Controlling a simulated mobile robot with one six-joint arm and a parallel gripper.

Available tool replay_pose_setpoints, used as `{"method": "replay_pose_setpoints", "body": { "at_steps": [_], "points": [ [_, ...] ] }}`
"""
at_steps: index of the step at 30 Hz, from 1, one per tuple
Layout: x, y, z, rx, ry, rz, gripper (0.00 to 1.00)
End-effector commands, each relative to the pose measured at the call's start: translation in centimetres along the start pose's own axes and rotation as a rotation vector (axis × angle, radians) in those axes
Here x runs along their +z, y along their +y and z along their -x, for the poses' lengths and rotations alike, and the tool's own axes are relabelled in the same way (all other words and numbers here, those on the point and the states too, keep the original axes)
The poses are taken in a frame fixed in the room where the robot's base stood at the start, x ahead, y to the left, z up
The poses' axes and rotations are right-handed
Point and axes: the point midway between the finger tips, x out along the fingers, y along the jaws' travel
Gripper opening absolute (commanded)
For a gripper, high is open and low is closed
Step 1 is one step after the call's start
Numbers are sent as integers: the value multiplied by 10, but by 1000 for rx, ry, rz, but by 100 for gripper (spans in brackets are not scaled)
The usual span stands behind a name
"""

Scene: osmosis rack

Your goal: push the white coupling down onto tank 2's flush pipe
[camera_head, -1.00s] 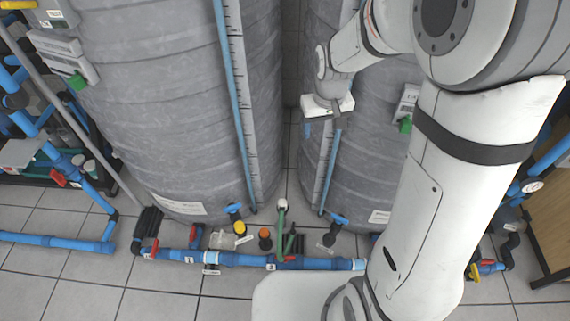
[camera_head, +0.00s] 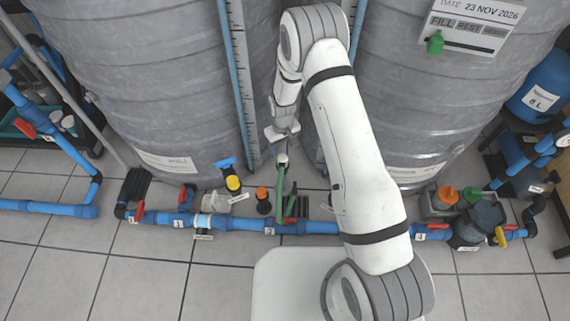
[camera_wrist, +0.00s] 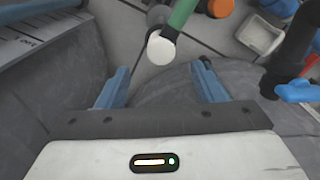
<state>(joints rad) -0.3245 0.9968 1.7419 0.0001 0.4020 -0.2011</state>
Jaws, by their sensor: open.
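The white coupling (camera_head: 282,159) is a small rounded white piece on the top end of an upright green pipe (camera_head: 280,184), on the floor pipework in front of the gap between the two grey tanks. In the wrist view the coupling (camera_wrist: 161,47) shows beyond the fingertips, midway between them, with the green pipe (camera_wrist: 184,13) behind it. How far down it sits on the pipe, I cannot tell. My gripper (camera_head: 283,138) is just above and beyond the coupling in the head view. Its two blue fingers (camera_wrist: 161,78) are wide apart and empty, not touching the coupling.
A blue pipe run (camera_head: 250,224) with red-handled valves crosses the floor in front. A yellow cap (camera_head: 233,183) and an orange cap (camera_head: 262,193) stand left of the green pipe. The grey tanks (camera_head: 150,85) rise close behind. Tiled floor in front is free.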

Motion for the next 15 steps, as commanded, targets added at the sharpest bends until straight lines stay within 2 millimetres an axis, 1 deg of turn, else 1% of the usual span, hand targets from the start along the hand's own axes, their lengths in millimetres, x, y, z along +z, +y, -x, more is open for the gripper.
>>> {"method": "replay_pose_setpoints", "body": {
  "at_steps": [6, 8, 12, 15],
  "points": [
    [0, 0, 0, 0, -1, 0, 61],
    [1, 0, -5, 0, -2, 0, 61],
    [1, 0, -21, 0, -2, 0, 61],
    [1, 0, -26, 0, -1, 0, 61]
  ]
}}
